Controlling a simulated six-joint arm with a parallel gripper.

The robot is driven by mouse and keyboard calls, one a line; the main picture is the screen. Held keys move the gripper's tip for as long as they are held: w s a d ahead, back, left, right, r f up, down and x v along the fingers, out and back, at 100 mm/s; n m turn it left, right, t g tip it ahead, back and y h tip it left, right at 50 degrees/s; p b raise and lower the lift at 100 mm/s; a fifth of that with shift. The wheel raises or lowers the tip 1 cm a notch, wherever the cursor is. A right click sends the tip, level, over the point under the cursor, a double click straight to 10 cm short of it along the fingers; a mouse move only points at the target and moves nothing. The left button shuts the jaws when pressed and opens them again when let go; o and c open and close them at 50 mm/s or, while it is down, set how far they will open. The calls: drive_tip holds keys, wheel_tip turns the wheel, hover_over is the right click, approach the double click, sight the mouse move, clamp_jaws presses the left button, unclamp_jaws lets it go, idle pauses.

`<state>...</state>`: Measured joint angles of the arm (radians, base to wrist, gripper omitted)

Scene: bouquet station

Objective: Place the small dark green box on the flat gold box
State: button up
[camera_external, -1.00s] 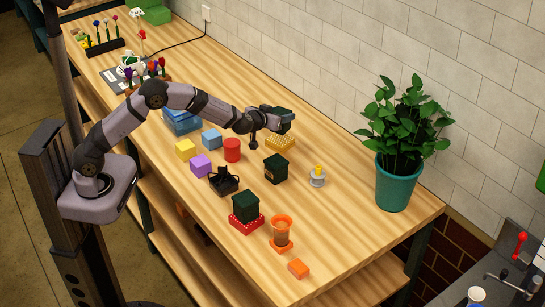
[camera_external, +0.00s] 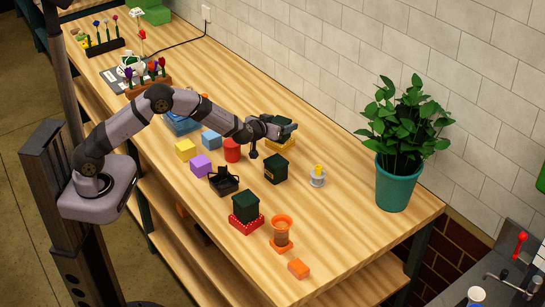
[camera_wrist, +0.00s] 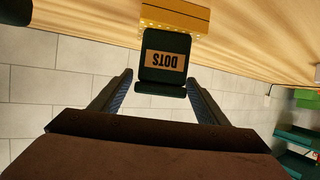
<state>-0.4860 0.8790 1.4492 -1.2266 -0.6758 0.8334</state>
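The small dark green box (camera_wrist: 165,60) has a tan label reading "DOTS", upside down in the wrist view. The flat gold box (camera_wrist: 178,18) has small studs and lies just under the dark green box. In the external view the gold box (camera_external: 282,145) is partly covered. I cannot tell whether the two boxes touch.
A larger dark green box (camera_external: 276,169) stands just in front of the gold box. Another dark green box (camera_external: 245,206) sits on a red tray. A red cylinder (camera_external: 232,150) and coloured blocks lie to the left. A potted plant (camera_external: 396,183) stands at right.

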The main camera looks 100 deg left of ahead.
drive_tip(key=shift+r, duration=0.2)
drive_tip(key=b+v, duration=0.2)
drive_tip(key=v, duration=1)
